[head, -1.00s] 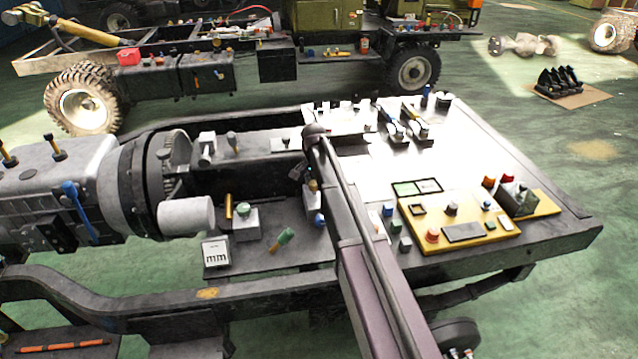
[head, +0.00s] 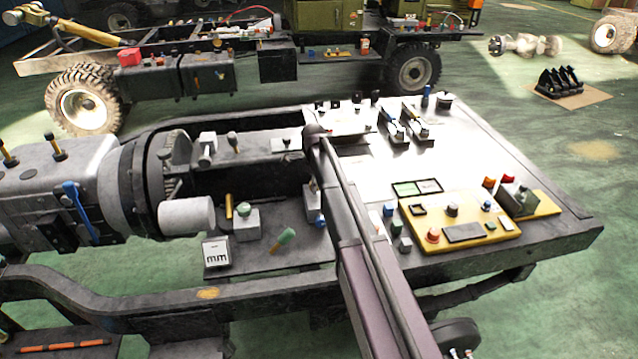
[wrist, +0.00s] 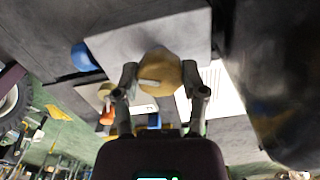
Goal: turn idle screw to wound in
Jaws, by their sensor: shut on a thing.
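In the wrist view a round tan screw head (wrist: 168,66) with a pale bar across its face sits against a grey block (wrist: 115,40). I take it for the idle screw. My gripper (wrist: 160,80) has one finger on each side of the head and is shut on it. The pale bar lies nearly level in that view. In the head view my arm hides most of the gripper and the screw. How far the screw is wound in cannot be told.
A blue cap (wrist: 84,57) lies close left of the grey block. In the head view a green-topped grey block (head: 246,222), a white card marked "mm" (head: 216,252) and a yellow panel (head: 470,232) with several knobs stand around my arm. Green floor (head: 590,190) is open at the right.

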